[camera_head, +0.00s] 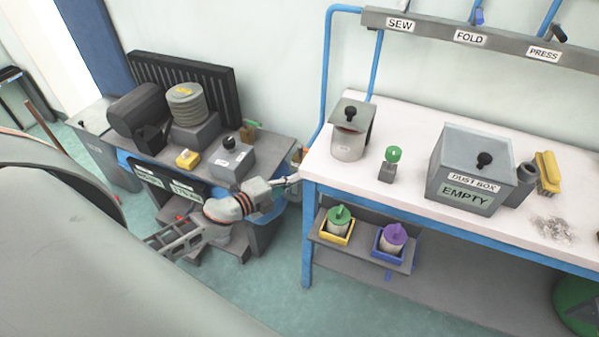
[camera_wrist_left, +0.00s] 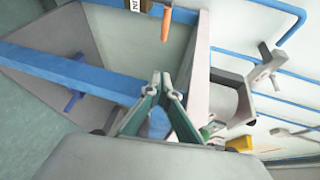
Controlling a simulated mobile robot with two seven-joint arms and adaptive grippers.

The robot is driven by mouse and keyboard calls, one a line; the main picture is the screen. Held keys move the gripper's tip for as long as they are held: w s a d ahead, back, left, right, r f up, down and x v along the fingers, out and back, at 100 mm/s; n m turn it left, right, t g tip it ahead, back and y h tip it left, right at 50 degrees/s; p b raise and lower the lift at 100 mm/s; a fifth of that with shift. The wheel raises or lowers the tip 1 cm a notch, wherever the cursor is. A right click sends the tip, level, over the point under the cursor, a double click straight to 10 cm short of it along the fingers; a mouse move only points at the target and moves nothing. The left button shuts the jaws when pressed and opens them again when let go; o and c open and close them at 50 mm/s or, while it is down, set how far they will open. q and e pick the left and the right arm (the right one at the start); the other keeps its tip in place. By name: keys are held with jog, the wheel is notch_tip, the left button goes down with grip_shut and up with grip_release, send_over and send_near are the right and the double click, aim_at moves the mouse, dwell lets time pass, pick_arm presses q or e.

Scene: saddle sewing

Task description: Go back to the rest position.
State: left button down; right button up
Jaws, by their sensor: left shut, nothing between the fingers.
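My left arm comes in from the lower left in the head view. Its gripper (camera_head: 287,182) is in the gap between the grey bench at the left and the white table, close to the table's left edge; whether it touches is not clear. In the left wrist view the two fingers of this gripper (camera_wrist_left: 161,80) meet at the tips. They are shut with nothing between them. My right gripper is in neither view.
The white table (camera_head: 400,120) bears a grey dust box (camera_head: 470,165), a lidded pot (camera_head: 350,140), a green-knobbed piece (camera_head: 390,160) and a yellow brush (camera_head: 547,172). A low shelf holds green-topped (camera_head: 340,222) and purple-topped (camera_head: 392,240) canisters. The grey bench (camera_head: 273,150) is crowded; green floor (camera_head: 285,290) is open.

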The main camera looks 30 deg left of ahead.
pick_arm(q)
jog(key=shift+s+r, duration=0.1)
jog(key=shift+s, duration=0.25)
jog(key=s+a+r+n+g+y, duration=0.2)
jog(key=s+n+g+y, duration=0.4)
jog(key=s, duration=0.6)
jog(key=s+a+r+n+g+y, duration=0.2)
jog(key=s+n+y, duration=0.2)
jog(key=s+n, duration=0.6)
jog(key=d+f+n+t+h, duration=0.1)
jog(key=d+f+t+h, duration=0.2)
jog(key=d+f+h, duration=0.4)
jog(key=d+f, duration=0.7)
jog(key=d, duration=0.2)
jog(key=shift+w+d+f+t+h, duration=0.15)
jog(key=shift+w+d+t+h, duration=0.15)
jog(key=shift+d+t, duration=0.1)
